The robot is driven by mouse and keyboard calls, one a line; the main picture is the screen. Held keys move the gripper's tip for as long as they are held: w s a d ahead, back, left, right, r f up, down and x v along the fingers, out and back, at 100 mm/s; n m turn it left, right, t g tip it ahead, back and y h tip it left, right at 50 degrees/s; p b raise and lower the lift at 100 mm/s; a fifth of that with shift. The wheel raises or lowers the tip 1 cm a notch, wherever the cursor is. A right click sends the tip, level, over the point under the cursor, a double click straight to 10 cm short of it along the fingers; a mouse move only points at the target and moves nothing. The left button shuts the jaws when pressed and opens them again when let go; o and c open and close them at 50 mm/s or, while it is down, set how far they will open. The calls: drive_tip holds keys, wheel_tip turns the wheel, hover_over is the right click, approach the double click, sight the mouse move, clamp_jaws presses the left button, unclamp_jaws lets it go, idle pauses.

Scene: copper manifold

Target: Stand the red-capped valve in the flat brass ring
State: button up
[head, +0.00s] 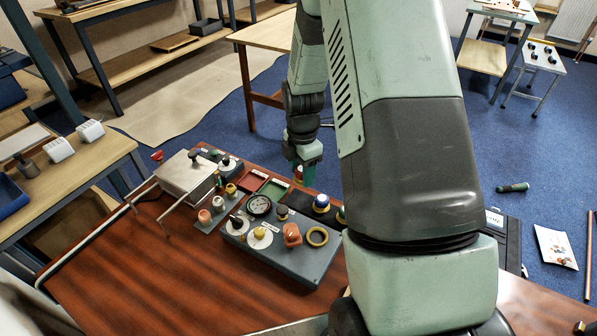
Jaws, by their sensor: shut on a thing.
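My gripper (305,172) hangs above the far right of the wooden bench, behind the grey manifold block. It is shut on a small red-topped piece (298,174), which looks like the red-capped valve; the fingers hide much of it and its tilt is unclear. The flat brass ring (317,237) lies on the right part of the grey manifold block (290,262) with its opening empty. The ring is nearer the camera than my gripper, and apart from it. A copper-orange fitting (292,235) stands just left of the ring.
The block also carries a round gauge (259,205), a yellow knob (260,233) and a black-handled valve (236,221). A blue-capped piece (321,202) stands behind the ring. Red (251,180) and green (274,187) trays lie behind. The front left bench is clear.

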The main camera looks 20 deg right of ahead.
drive_tip(key=s, duration=1.3)
drive_tip(key=shift+d+f, duration=0.1)
drive_tip(key=shift+f, duration=2.1)
drive_tip(key=shift+f, duration=0.1)
drive_tip(key=shift+f, duration=0.3)
drive_tip(key=shift+f, duration=0.65)
drive_tip(key=o, duration=0.8)
